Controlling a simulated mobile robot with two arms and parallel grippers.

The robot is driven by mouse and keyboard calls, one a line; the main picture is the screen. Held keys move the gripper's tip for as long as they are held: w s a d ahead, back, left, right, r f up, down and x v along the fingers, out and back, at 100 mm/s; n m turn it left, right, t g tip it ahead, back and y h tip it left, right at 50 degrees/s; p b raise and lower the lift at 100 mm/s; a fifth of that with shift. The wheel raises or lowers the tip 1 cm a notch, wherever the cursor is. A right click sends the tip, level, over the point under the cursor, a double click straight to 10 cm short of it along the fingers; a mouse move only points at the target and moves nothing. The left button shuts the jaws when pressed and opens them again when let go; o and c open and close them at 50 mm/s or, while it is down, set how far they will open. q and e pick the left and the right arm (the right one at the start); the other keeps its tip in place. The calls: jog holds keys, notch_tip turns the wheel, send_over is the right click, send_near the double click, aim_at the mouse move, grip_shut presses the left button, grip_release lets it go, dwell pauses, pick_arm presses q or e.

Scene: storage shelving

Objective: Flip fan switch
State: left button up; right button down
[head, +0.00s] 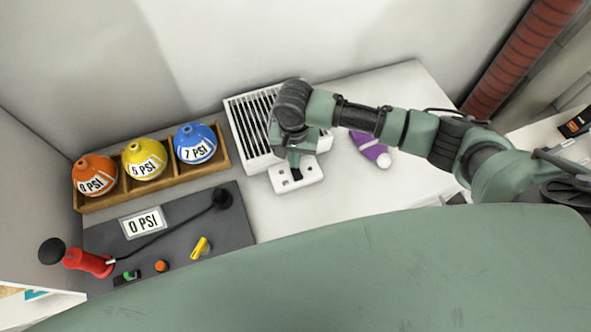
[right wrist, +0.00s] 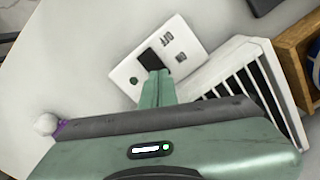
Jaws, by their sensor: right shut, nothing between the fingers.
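A white switch plate (head: 309,175) lies on the white table in front of a white slatted fan unit (head: 240,113). In the right wrist view the plate (right wrist: 184,38) shows OFF and ON lettering and a dark rocker switch (right wrist: 153,62) in its middle. My right gripper (right wrist: 157,75) is shut and empty, with its fingertips at the rocker's near edge. I cannot tell whether they touch it. In the head view the gripper (head: 295,172) is above the plate and hides part of it. My left gripper is not in view.
A purple bottle with a white cap (head: 371,148) lies right of the fan. A wooden rack (head: 120,196) with orange, yellow and blue PSI balls stands at left. A grey panel (head: 215,235) with a 0 PSI sign and controls lies below it.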

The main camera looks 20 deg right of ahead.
jog(key=shift+f, duration=0.8)
jog(key=shift+s, duration=0.1)
notch_tip(320, 180, up, 7)
jog(key=p, duration=0.8)
jog(key=shift+r+p, duration=0.1)
jog(key=shift+p, duration=0.25)
dwell(0.4)
